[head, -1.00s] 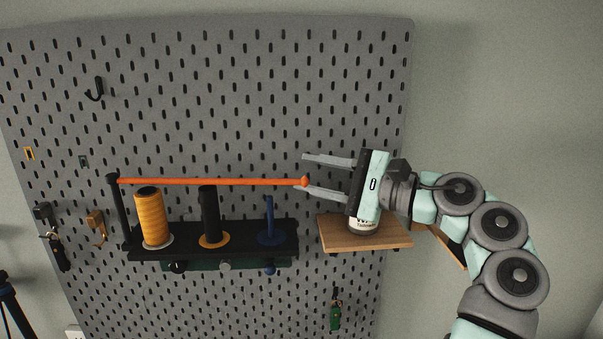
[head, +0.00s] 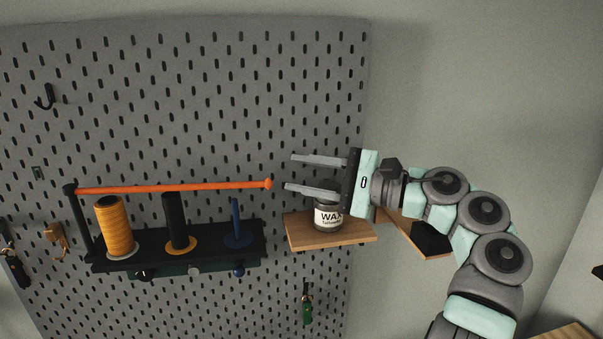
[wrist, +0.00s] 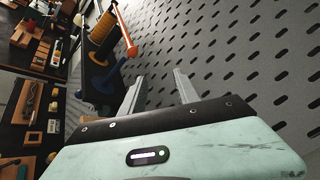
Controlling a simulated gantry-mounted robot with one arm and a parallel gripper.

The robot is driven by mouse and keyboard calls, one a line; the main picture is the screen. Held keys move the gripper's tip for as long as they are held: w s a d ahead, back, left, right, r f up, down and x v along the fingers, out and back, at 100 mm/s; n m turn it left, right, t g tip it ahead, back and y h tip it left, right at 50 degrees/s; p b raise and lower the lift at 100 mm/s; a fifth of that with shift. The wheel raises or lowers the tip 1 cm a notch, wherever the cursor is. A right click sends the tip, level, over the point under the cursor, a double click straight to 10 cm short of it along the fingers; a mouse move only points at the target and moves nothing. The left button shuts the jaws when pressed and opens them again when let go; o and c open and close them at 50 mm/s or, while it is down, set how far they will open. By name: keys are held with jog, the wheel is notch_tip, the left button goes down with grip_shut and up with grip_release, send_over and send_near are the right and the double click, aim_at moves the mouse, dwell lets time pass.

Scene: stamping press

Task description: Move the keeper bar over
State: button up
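The keeper bar, a long orange rod (head: 175,187), runs nearly level above the spool rack from a black post (head: 72,215) at its left. Its knobbed free end is at the right, past the blue peg (head: 236,222). My gripper (head: 289,171) is open and empty, just right of that end, with a small gap in the picture. The wrist view shows the bar (wrist: 124,30) beyond and left of my open fingers (wrist: 157,74). A yellow spool (head: 114,228) and a black spool (head: 175,222) stand on the black rack (head: 150,247) below the bar.
A wooden shelf (head: 300,236) with a wax jar (head: 328,216) sits below my gripper. A black hook (head: 46,97) and a green-handled item (head: 308,306) hang on the grey pegboard (head: 215,90). The pegboard above the bar is mostly clear.

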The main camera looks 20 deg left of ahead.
dwell(0.3)
jog(key=d+b, duration=0.1)
jog(key=d, duration=0.9)
jog(key=shift+s+d, duration=0.4)
jog(key=shift+s, duration=0.05)
